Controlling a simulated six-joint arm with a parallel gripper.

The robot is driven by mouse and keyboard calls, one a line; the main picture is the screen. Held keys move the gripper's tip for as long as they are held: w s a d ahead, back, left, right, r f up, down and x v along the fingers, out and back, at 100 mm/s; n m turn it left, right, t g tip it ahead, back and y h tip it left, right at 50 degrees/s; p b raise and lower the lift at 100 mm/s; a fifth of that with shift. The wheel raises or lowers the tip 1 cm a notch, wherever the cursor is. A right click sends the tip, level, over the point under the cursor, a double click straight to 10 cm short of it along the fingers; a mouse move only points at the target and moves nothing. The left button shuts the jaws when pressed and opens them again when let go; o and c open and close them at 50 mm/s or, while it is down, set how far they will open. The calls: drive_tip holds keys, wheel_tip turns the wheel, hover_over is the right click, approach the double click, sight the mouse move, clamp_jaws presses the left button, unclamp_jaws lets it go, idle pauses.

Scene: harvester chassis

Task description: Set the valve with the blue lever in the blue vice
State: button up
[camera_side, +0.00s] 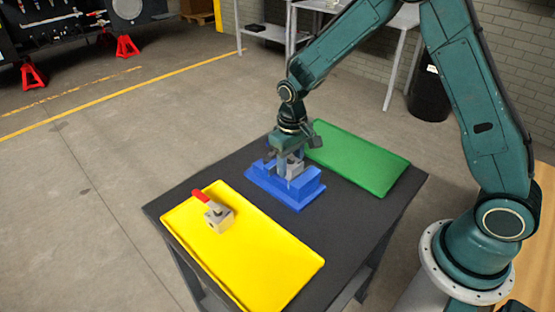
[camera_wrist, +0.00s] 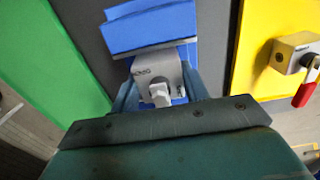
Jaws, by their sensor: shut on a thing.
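The blue vice (camera_side: 300,188) stands mid-table between the two trays; its blue jaw also shows in the wrist view (camera_wrist: 150,28). My gripper (camera_side: 290,168) points down over the vice. In the wrist view my gripper (camera_wrist: 160,92) has its fingers on either side of a grey valve (camera_wrist: 150,68) and is shut on it. The valve is at the vice, beside the blue jaw; I cannot tell whether it rests on the vice floor. Blue shows beside the valve, but I cannot clearly make out its lever.
A valve with a red lever (camera_side: 218,216) sits on the yellow tray (camera_side: 270,270), left of the vice. The green tray (camera_side: 360,160) to the right looks empty. Both trays lie on the dark table (camera_side: 350,215), with narrow bare strips around the vice.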

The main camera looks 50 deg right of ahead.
sight(291, 156)
drive_tip(key=shift+f, duration=0.1)
idle(0.3)
drive_tip(key=o, duration=1.4)
drive_tip(key=shift+r, duration=6.9)
